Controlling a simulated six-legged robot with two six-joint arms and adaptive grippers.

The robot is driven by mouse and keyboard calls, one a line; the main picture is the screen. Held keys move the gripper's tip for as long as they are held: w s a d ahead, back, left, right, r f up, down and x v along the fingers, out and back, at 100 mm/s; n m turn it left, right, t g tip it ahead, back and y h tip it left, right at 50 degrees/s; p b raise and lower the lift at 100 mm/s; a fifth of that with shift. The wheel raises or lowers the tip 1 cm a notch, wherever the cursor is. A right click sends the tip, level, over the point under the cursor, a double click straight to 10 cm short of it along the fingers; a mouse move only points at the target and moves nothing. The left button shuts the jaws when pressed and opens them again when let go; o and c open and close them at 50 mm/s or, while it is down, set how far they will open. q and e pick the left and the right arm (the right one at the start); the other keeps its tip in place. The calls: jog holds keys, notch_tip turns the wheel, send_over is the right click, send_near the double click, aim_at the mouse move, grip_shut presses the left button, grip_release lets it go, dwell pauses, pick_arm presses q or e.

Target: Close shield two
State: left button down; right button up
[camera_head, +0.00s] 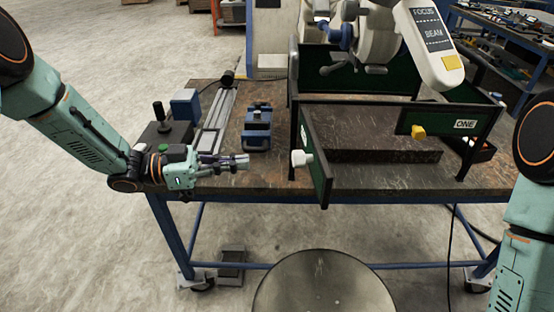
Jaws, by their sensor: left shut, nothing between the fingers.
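A dark green shield panel (317,160) with a white knob (301,158) stands swung out from the left post of the frame, toward the table's front edge. It is seen nearly edge-on, and its small white label is too foreshortened to read. A second green panel (448,122), labelled ONE and with a yellow knob (418,131), lies across the front right of the frame. My left gripper (246,162) is shut and empty. It is above the table's front edge, left of the white knob and apart from it. My right gripper is out of view.
The workbench (265,183) carries a blue vise (257,128), a control box with a black joystick (159,112) and a dark slab (375,153) inside the frame. A microscope-like head (430,45) hangs above. A round stool (322,285) stands in front.

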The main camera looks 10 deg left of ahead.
aim_at(293, 159)
pick_arm(q)
jog(key=x, duration=0.5)
jog(key=shift+s+d, duration=0.1)
jog(key=shift+d, duration=0.35)
jog(key=shift+w+d, duration=0.4)
jog(key=shift+d, duration=0.25)
jog(key=shift+x, duration=0.75)
jog(key=shift+s+a+r, duration=0.1)
jog(key=shift+s+a, duration=0.05)
jog(key=shift+a, duration=0.15)
